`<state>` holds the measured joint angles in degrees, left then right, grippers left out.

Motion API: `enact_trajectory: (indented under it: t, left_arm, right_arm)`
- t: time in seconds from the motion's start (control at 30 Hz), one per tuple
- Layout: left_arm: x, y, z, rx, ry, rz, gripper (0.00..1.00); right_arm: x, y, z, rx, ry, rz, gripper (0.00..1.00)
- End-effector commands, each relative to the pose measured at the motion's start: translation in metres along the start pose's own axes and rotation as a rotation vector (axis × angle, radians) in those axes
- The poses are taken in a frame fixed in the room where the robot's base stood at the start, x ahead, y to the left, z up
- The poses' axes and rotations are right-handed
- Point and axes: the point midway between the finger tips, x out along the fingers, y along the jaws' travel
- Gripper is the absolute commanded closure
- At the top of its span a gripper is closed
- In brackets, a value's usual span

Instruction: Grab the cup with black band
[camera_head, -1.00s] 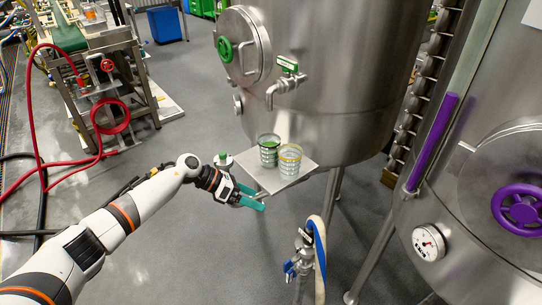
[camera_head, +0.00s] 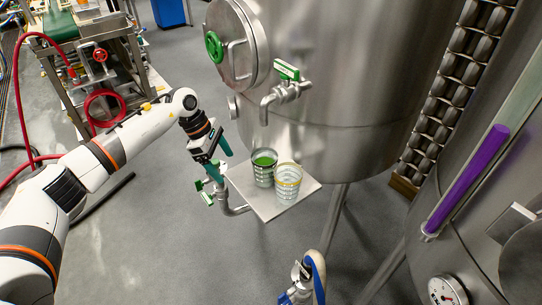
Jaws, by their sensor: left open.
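Two clear cups stand upright on a small square metal shelf (camera_head: 243,188) in front of the large steel tank. The rear left cup (camera_head: 263,174) has a dark band at its rim and green inside. The front right cup (camera_head: 288,184) has a yellow band at its rim. In the picture the two cups overlap slightly, and the front cup hides part of the dark-banded one. My left gripper (camera_head: 223,163) is open and empty, with teal fingers, just left of the shelf and apart from both cups. My right gripper is out of view.
A tap with a green handle (camera_head: 287,72) sticks out of the tank (camera_head: 345,80) above the cups. A pipe with a green-handled valve (camera_head: 208,197) is just below my left gripper. A hose fitting (camera_head: 302,280) stands below the shelf. Another tank with a purple bar (camera_head: 468,178) is at right.

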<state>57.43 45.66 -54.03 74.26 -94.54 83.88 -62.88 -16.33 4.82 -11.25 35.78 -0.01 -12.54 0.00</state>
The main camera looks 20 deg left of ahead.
Motion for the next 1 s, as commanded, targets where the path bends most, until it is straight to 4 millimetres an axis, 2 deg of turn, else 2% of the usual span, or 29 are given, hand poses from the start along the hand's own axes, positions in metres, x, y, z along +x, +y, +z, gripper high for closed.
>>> enact_trajectory:
  t: [0.17, 0.33, 0.5, 0.67, 0.9, 1.0]
  left_arm:
    - [0.006, 0.001, -0.021, 0.004, 0.003, 0.003, 0.16]
    - [0.018, 0.001, -0.051, 0.002, 0.003, 0.003, 0.16]
    - [0.026, 0.0, -0.065, -0.001, 0.003, 0.0, 0.16]
    - [0.03, 0.0, -0.078, 0.001, 0.003, 0.001, 0.16]
    - [0.044, 0.001, -0.114, 0.0, 0.004, 0.002, 0.16]
    - [0.053, 0.001, -0.112, -0.003, 0.001, 0.003, 0.16]
  right_arm:
    - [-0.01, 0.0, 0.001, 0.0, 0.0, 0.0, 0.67]
    - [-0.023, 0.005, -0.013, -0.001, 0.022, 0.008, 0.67]
    - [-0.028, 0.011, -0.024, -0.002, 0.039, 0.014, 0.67]
    - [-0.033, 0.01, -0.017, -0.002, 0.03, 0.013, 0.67]
    - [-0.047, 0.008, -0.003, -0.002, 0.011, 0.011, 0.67]
    - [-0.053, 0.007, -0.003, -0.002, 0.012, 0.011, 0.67]
